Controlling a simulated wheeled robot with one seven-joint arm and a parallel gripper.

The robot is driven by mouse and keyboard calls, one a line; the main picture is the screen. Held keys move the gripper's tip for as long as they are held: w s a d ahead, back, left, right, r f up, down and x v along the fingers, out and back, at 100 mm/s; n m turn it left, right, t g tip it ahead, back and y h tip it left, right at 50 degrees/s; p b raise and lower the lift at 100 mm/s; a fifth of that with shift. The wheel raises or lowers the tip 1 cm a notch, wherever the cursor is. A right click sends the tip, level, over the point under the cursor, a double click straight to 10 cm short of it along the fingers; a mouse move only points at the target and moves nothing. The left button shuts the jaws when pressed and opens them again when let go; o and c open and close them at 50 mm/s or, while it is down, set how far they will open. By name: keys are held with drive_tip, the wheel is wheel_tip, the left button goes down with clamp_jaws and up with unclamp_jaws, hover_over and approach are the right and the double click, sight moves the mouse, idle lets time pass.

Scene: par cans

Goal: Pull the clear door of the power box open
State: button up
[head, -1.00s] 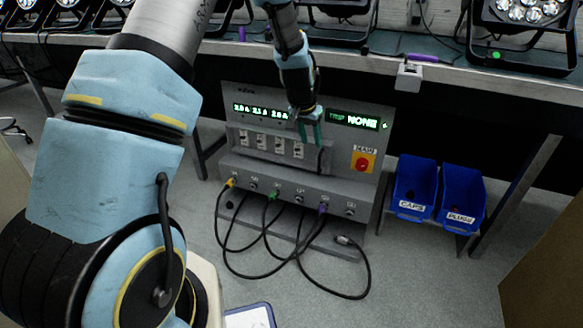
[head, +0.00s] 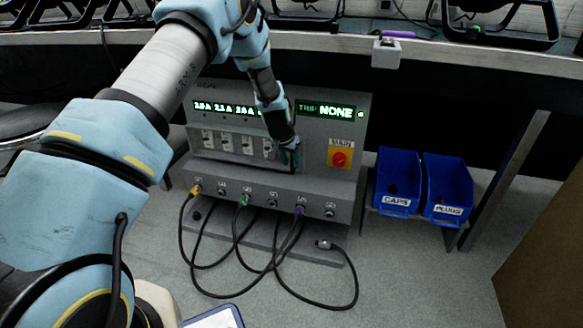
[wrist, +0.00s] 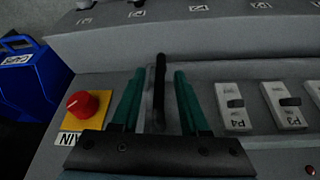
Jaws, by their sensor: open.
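The grey power box (head: 348,180) stands below the bench, with a row of white breakers (head: 226,143) on its front. The clear door's pane cannot be told from the panel behind it. A black upright handle bar (wrist: 159,72) shows in the wrist view, beside the breakers. My gripper (head: 289,156) is at the front of the box, right of the breakers. In the wrist view its green fingers (wrist: 157,88) are open, one on each side of the handle, with gaps showing. In the head view my gripper mostly hides the handle.
A red main switch on a yellow plate (head: 341,153) is just right of my gripper; it also shows in the wrist view (wrist: 81,103). Black cables (head: 262,268) hang from sockets below. Blue bins (head: 398,180) stand to the right. The bench edge (head: 450,48) runs above.

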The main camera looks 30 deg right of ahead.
drive_tip(key=shift+w+d+f, duration=0.15)
drive_tip(key=shift+d+f, duration=0.05)
drive_tip(key=shift+f, duration=0.5)
drive_tip(key=shift+c, duration=0.3)
clamp_jaws()
idle(0.7)
